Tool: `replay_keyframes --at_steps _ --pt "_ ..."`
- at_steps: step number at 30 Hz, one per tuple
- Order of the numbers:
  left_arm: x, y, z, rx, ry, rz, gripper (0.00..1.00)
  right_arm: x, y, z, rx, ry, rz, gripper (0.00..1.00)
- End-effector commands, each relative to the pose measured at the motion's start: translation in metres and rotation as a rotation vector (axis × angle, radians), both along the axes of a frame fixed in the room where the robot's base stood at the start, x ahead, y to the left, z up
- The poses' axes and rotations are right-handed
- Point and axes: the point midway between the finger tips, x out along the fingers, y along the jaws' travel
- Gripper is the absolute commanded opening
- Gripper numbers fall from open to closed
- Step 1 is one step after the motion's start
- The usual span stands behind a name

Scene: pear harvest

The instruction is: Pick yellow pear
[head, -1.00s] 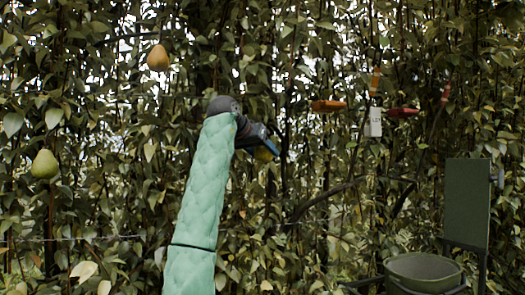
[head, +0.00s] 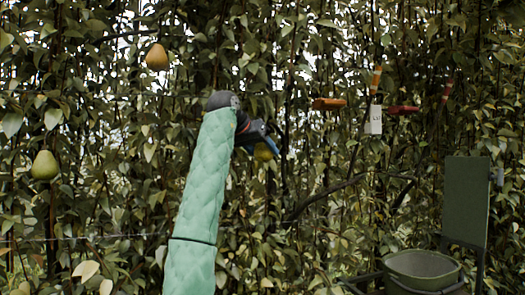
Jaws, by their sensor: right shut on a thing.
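My right gripper (head: 264,143) is shut on this pear, in front of the foliage. A second, orange-yellow pear (head: 157,57) hangs at the upper left. A greenish pear (head: 45,166) hangs lower at the far left. Both hang apart from my arm. My left gripper is not in view.
A dark green bucket (head: 424,268) stands at the lower right, with an upright dark panel (head: 466,200) behind it. Dense leaves and branches fill the background.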

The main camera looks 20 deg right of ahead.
Motion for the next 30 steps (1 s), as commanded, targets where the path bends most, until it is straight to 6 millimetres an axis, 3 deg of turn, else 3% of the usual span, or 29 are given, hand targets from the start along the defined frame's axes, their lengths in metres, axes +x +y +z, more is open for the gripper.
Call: replay_keyframes --at_steps 18,30 --pt "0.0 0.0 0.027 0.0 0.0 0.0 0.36 -0.007 0.002 0.006 0.036 0.107 0.0 0.29" --pt "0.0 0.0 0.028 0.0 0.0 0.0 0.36 -0.008 0.003 0.004 0.042 0.125 0.0 0.29"
